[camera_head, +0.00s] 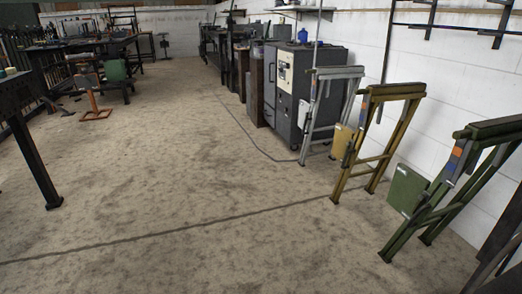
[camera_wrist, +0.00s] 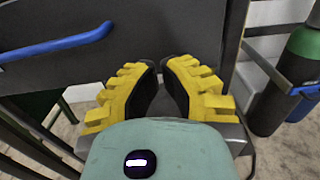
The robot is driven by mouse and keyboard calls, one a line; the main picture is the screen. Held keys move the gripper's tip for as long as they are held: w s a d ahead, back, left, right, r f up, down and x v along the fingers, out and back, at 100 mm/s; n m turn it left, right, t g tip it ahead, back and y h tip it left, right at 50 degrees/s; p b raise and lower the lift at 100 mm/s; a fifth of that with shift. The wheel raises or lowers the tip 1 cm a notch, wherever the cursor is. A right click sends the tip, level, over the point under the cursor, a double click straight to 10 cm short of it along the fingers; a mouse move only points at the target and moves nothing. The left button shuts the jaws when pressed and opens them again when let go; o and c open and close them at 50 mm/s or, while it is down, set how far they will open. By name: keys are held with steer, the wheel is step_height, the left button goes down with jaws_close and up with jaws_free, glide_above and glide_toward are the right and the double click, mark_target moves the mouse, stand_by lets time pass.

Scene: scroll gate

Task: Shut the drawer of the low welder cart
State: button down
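In the wrist view, a dark grey panel (camera_wrist: 150,35) with a long blue bar handle (camera_wrist: 58,43) fills the upper left; it looks like the front of the welder cart. I cannot tell from this view how far a drawer stands out. My gripper (camera_wrist: 161,64) has yellow ridged fingers and points at the panel, to the right of the handle. Its tips look together with nothing between them. Whether they touch the panel is unclear. I cannot make out the cart or my gripper in the head view.
A gas cylinder with a green top (camera_wrist: 304,45) stands right of the panel, behind a dark rail. In the head view, folded grey, yellow (camera_head: 378,140) and green (camera_head: 455,185) stands line the right wall near a grey cabinet (camera_head: 300,90). The middle floor is clear.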

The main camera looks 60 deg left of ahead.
steer(key=p+v, duration=0.3)
steer(key=v, duration=0.3)
steer(key=shift+s, duration=0.35)
steer(key=shift+a, duration=0.15)
